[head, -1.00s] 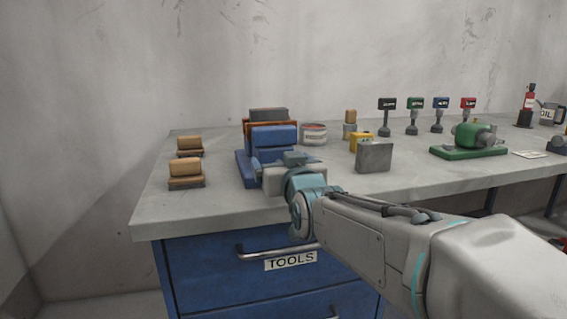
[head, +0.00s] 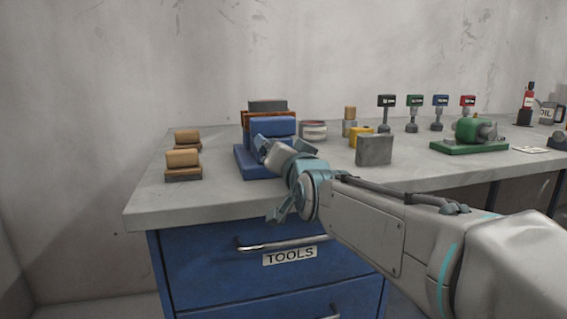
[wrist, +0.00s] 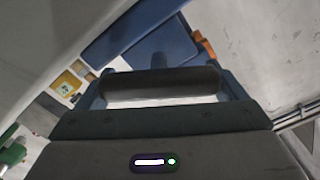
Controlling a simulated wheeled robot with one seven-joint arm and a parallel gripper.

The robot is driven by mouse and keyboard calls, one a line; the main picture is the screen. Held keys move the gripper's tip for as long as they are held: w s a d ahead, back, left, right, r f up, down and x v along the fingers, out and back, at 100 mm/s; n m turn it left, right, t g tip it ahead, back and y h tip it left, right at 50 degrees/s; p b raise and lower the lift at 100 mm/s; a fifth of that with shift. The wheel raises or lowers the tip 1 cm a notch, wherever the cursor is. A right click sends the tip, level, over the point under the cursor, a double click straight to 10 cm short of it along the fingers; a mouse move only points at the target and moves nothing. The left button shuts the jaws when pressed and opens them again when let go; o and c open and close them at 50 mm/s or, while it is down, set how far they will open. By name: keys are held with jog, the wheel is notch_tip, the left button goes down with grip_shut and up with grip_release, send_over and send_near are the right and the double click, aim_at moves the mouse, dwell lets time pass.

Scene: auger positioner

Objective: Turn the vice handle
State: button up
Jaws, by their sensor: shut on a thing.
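The blue vice (head: 273,128) stands on the left part of the grey workbench, with orange-brown and grey parts at its back. My gripper (head: 262,146) is at the vice's front face and hides its handle in the head view. In the wrist view, the vice handle is a dark grey bar (wrist: 160,84) lying across between my gripper's fingers (wrist: 162,92). My gripper is shut on this handle. The blue vice body (wrist: 135,35) shows behind the bar, with a short shaft running from the bar toward it.
Brown blocks on stands (head: 183,164) sit left of the vice. A drawer handle (head: 278,245) juts out below the bench edge.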

jog(key=shift+d+f+m+b, duration=0.1)
jog(key=shift+m+b, duration=0.75)
jog(key=shift+m, duration=0.3)
jog(key=shift+d+f+m+b, duration=0.1)
jog(key=shift+m+b, duration=0.7)
jog(key=shift+m, duration=0.35)
jog(key=o, duration=0.7)
